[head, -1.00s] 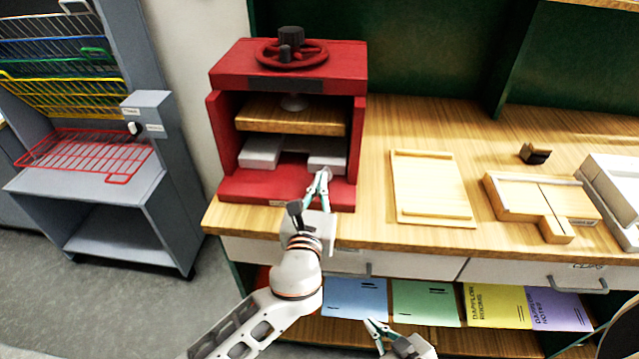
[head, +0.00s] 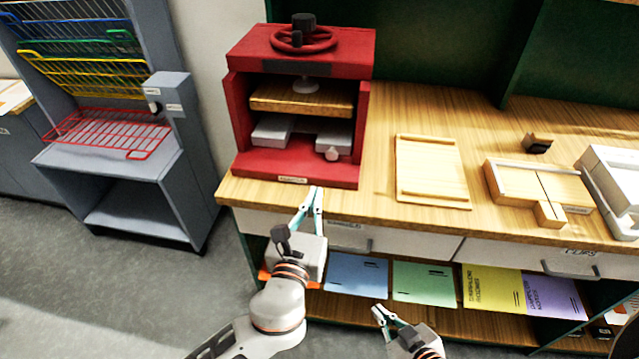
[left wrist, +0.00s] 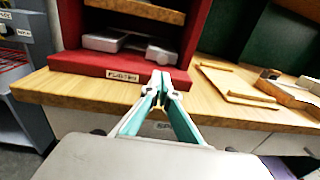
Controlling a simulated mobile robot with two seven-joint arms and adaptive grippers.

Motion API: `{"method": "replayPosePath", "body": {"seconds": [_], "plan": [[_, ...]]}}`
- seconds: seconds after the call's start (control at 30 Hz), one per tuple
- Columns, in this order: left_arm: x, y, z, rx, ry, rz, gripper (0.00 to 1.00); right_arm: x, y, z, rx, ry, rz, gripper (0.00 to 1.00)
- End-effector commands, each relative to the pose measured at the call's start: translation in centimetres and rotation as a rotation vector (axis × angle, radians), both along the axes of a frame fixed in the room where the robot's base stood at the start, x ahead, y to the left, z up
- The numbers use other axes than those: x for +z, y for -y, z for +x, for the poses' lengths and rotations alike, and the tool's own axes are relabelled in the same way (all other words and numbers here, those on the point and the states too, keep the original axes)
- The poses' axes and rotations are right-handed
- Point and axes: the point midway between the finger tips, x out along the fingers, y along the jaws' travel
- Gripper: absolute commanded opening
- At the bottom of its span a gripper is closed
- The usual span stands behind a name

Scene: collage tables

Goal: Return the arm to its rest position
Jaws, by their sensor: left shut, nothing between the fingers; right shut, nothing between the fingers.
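My left gripper (head: 311,196) is shut and empty. It is in front of the table's front edge, below the red press (head: 300,178). It also shows in the left wrist view (left wrist: 160,82), with its fingertips together and the press behind them. The press has a wheel on top (head: 300,40), a wooden plate (head: 300,97) inside and grey blocks (head: 271,131) at its base. A small round knob (head: 332,154) shows at the front of the right block. My right gripper (head: 381,313) is low in the head view, in front of the lower shelf, shut and empty.
A wooden board (head: 430,172) and a wooden jig (head: 525,185) lie on the table (head: 385,205). Drawers (head: 415,240) are under the tabletop. Several coloured folders (head: 425,281) lie on the shelf below. A grey rack (head: 110,165) with coloured wire trays stands left. Floor is clear between.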

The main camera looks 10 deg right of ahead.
Motion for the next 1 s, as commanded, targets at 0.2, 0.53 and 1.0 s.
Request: {"method": "replayPosePath", "body": {"seconds": [0.2, 0.53, 1.0], "plan": [[0.0, -0.5, -1.3, 0.0, 0.0, 0.001, 0.0, 0.0, 0.0, -0.1, -0.001, 0.0, 0.001, 0.0], [-2.9, -2.0, -1.7, 0.023, -0.157, -0.191, 0.0, 0.2, 0.0, -0.1, 0.0, 0.002, 0.001, 0.0], [-20.9, -16.6, -10.1, 0.572, -0.971, -1.863, 0.0, 0.0, 0.0, -0.2, 0.0, -0.002, 0.001, 0.0]]}}
